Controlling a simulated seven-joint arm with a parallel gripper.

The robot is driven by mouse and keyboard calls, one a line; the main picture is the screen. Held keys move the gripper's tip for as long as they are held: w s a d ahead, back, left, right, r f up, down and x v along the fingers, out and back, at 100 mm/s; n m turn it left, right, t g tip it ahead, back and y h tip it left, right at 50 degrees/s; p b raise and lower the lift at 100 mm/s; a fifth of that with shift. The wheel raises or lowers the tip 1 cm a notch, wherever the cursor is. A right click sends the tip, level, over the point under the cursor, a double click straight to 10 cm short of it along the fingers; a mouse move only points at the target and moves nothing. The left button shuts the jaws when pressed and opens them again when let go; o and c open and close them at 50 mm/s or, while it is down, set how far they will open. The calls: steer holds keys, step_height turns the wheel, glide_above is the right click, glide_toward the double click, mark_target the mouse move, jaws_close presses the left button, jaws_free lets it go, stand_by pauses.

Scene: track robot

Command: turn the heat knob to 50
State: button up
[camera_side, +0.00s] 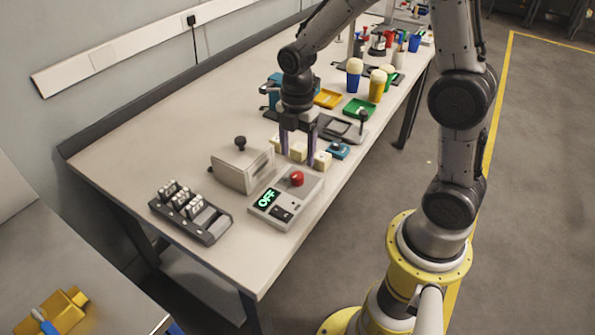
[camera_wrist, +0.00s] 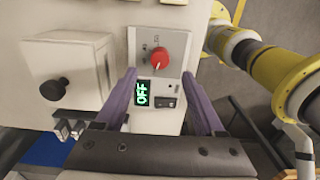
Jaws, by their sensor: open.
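The red heat knob (camera_side: 297,178) sits on top of a grey control box (camera_side: 306,196) near the table's front edge. The box's display (camera_side: 266,198) reads OFF in green, with a dark rocker switch (camera_side: 281,214) beside it. In the wrist view the knob (camera_wrist: 152,60) shows beyond the fingertips, and the display (camera_wrist: 142,93) and switch (camera_wrist: 165,102) lie between the purple fingers. My gripper (camera_side: 299,152) is open and empty, pointing down above the table behind the knob in the side view. It is apart from the knob. The knob's scale is too small to read.
A grey box with a black knob (camera_side: 242,166) stands left of the control box. A dark rack with pale pieces (camera_side: 190,212) is at the near left. Cream blocks (camera_side: 298,151) stand behind the control box, close to my fingers.

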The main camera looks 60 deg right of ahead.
mark_target(298, 175)
step_height(298, 175, down, 7)
steer(key=shift+r, duration=0.1)
stand_by(0.3)
jaws_close()
